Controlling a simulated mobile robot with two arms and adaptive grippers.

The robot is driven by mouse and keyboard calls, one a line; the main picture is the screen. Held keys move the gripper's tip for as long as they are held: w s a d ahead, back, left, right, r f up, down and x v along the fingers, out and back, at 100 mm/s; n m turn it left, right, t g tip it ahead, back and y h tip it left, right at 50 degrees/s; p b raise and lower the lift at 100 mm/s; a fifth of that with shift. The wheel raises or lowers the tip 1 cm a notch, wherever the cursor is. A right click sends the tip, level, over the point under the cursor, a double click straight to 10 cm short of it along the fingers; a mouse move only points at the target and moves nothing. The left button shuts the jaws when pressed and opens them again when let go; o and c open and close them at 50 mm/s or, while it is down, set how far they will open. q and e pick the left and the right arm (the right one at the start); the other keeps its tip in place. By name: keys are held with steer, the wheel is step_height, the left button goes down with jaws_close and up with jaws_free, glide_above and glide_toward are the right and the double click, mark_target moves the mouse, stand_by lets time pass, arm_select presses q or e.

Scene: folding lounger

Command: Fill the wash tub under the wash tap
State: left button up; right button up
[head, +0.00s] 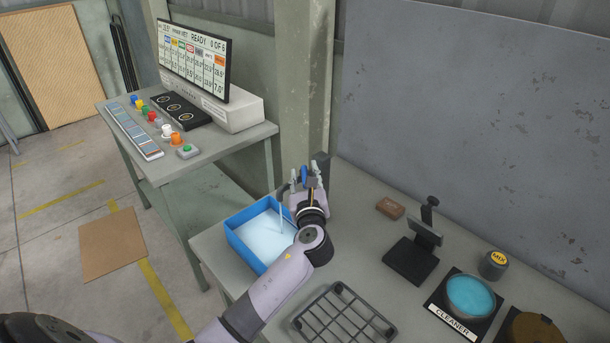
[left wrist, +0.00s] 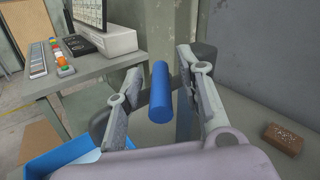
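The blue wash tub (head: 241,251) sits at the left end of the workbench, with pale blue water in it. A pale stream (head: 281,216) falls into it from the grey spout of the wash tap (head: 283,190). The tap's blue handle (head: 304,173) also shows in the left wrist view (left wrist: 160,92). My left gripper (head: 308,172) is at the handle, its fingers apart on either side with gaps visible in the wrist view. The gripper and wrist hide most of the tap's body and part of the tub's right side. My right gripper is not in view.
A wire rack (head: 343,318), a black stand (head: 413,258), a brown block (head: 390,208), a cleaner dish (head: 469,296) and a MIX knob (head: 493,264) are on the workbench. A grey wall panel stands behind.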

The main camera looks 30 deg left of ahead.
arm_select(q)
jaws_close()
stand_by(0.3)
stand_by(0.5)
